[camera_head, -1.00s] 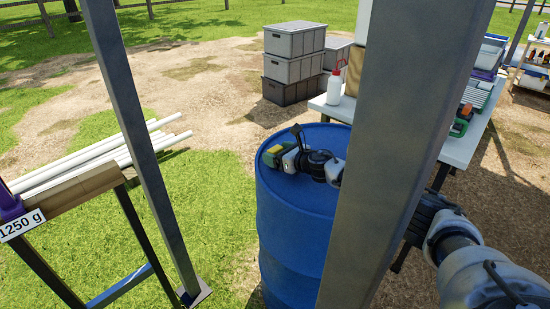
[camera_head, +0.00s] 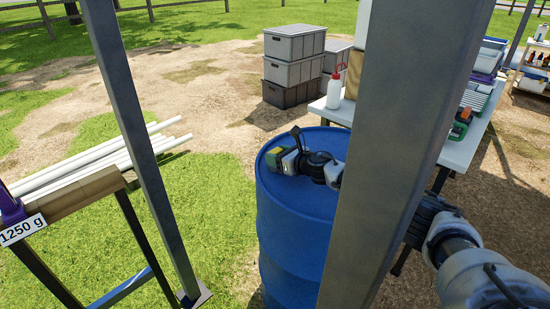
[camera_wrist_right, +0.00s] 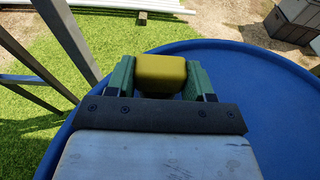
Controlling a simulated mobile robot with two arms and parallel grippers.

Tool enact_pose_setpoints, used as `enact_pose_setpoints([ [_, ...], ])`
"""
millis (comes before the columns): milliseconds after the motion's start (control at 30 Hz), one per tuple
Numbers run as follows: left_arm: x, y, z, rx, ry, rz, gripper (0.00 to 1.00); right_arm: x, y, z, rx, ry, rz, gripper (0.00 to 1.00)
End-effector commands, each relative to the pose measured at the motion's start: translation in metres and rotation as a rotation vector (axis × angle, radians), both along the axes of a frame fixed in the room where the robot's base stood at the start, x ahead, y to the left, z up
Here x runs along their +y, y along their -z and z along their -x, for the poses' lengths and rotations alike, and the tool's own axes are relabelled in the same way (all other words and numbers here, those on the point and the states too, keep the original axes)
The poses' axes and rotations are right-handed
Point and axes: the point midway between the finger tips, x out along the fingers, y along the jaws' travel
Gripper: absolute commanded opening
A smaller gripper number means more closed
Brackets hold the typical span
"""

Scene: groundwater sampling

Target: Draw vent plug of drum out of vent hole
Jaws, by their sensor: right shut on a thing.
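The blue drum (camera_head: 295,225) stands upright, partly behind a grey post. Its top and rim also show in the wrist view (camera_wrist_right: 265,105). My right gripper (camera_head: 276,157) is over the left part of the drum's top. In the wrist view its green fingers (camera_wrist_right: 162,80) are shut on a yellow block-shaped piece, the vent plug (camera_wrist_right: 162,72), touching both its sides. The plug's lower end and the vent hole are hidden, so I cannot tell whether the plug is still seated or clear of the hole. My left gripper is not in view.
A thick grey post (camera_head: 395,150) crosses in front of my right arm. A table (camera_head: 458,145) with a white bottle (camera_head: 334,90) stands behind the drum. Stacked grey crates (camera_head: 293,70) are further back. White pipes (camera_head: 100,160) and a bench with a "1250 g" label (camera_head: 22,230) are left.

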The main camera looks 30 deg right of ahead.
Motion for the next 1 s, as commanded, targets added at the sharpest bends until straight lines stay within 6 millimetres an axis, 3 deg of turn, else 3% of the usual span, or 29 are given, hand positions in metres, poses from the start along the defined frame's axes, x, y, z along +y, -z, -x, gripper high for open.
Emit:
enact_pose_setpoints([
  [1000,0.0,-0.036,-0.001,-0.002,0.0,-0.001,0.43,0.0,-0.039,0.0,-0.001,0.0,0.0,0.34],
])
